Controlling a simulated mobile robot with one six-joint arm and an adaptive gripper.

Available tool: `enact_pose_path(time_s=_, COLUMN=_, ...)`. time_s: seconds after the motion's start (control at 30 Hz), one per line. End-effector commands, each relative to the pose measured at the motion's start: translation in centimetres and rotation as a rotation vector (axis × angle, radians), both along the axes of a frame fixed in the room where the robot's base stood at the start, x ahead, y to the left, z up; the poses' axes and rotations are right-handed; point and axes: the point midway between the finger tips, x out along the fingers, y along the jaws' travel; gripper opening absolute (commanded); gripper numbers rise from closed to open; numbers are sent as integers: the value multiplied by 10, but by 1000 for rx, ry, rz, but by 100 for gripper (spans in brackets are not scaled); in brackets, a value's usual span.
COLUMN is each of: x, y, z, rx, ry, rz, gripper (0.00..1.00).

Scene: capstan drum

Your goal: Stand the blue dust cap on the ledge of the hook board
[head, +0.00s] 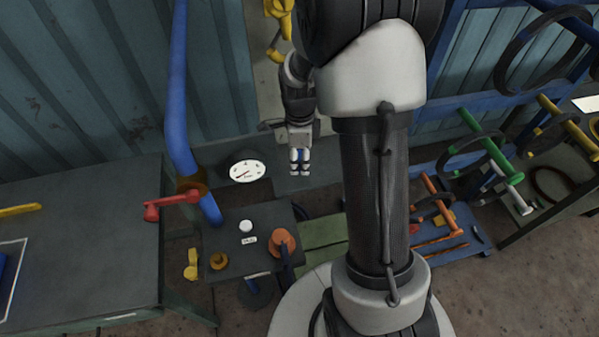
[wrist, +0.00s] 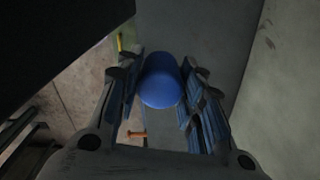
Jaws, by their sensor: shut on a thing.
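The blue dust cap (wrist: 160,80) is a smooth rounded cylinder between the two fingers of my gripper (wrist: 160,95) in the wrist view. My gripper is shut on it. In the head view my gripper (head: 300,168) points down, with a little blue showing between its fingers. A pale board with yellow hooks (head: 278,45) stands behind my arm and looks like the hook board. My arm hides much of it. A dark grey surface lies below the board, behind my gripper; I cannot tell whether it is the ledge.
A dark table with a red lever (head: 170,204) stands at the left. A blue pipe (head: 177,90) rises beside a white dial (head: 247,171). A small dark stand carries a white knob (head: 246,226) and an orange knob (head: 283,241). Racks with coloured bars (head: 485,145) stand at the right.

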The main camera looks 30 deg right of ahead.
Motion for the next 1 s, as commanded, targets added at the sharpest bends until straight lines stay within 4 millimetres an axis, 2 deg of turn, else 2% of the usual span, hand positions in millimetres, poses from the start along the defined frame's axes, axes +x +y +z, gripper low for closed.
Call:
enact_pose_path(time_s=0.03, x=0, y=0, z=-8, rx=1, ry=1, rz=0, gripper=19)
enact_pose_path(time_s=0.27, x=0, y=0, z=-23, rx=0, ry=0, rz=0, gripper=19)
enact_pose_path(time_s=0.5, x=-1, y=0, z=-59, rx=1, ry=2, rz=0, gripper=19)
enact_pose_path(time_s=0.9, x=0, y=0, z=-65, rx=-1, ry=-2, rz=0, gripper=19)
enact_pose_path(time_s=0.93, x=0, y=0, z=-65, rx=-1, ry=-2, rz=0, gripper=36)
enact_pose_path(time_s=1.0, x=0, y=0, z=-64, rx=-1, ry=-2, rz=0, gripper=40)
